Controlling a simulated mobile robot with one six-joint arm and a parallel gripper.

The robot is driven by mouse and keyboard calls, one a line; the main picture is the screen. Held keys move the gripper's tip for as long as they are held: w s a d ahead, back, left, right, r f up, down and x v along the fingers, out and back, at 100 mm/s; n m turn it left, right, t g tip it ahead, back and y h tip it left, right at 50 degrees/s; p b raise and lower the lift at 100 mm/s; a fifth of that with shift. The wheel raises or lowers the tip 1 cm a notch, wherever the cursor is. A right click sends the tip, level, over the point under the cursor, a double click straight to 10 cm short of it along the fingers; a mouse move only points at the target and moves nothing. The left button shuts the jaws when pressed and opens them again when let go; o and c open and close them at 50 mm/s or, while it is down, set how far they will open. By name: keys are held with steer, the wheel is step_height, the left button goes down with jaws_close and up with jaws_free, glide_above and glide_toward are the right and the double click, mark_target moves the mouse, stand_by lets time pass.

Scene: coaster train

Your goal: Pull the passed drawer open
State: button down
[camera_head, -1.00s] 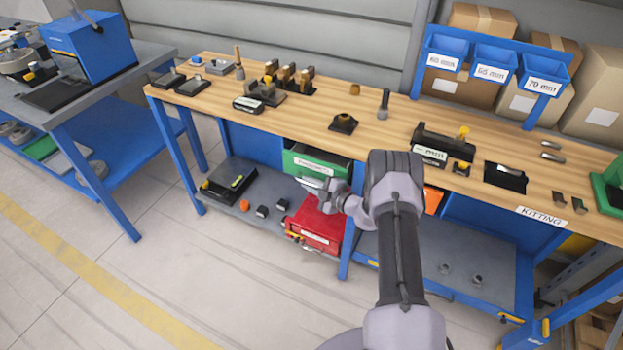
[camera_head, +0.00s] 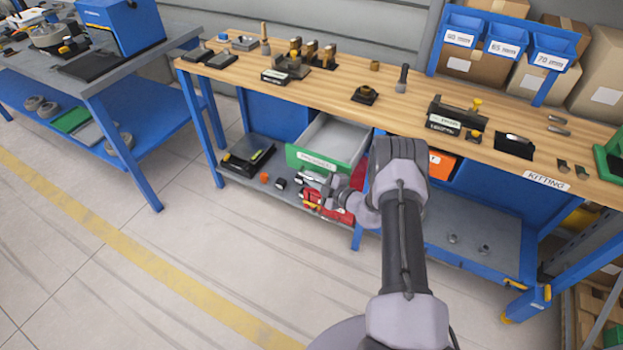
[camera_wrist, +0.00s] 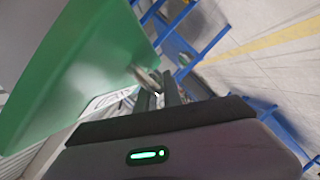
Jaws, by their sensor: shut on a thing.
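The green-fronted drawer (camera_head: 318,163) under the wooden bench is pulled out, and its empty grey inside shows in the head view. The label on its front is too small to read surely. My gripper (camera_head: 308,180) is at the lower part of the drawer front. In the wrist view the green front (camera_wrist: 80,70) fills the left side, and a grey handle (camera_wrist: 145,80) stands out from it. My gripper (camera_wrist: 158,90) is shut on this handle.
A red box (camera_head: 335,207) lies on the lower shelf under the drawer, partly behind my gripper. An orange-fronted drawer (camera_head: 442,165) is right of my arm. A bench leg (camera_head: 357,236) stands close to my wrist. The floor (camera_head: 235,250) in front is clear.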

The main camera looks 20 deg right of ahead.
steer(key=c, duration=1.8)
jaws_free()
steer(key=shift+d, duration=0.1)
steer(key=shift+o, duration=0.2)
steer(key=p+v, duration=0.5)
steer(key=v, duration=1.2)
steer(key=shift+s, duration=0.2)
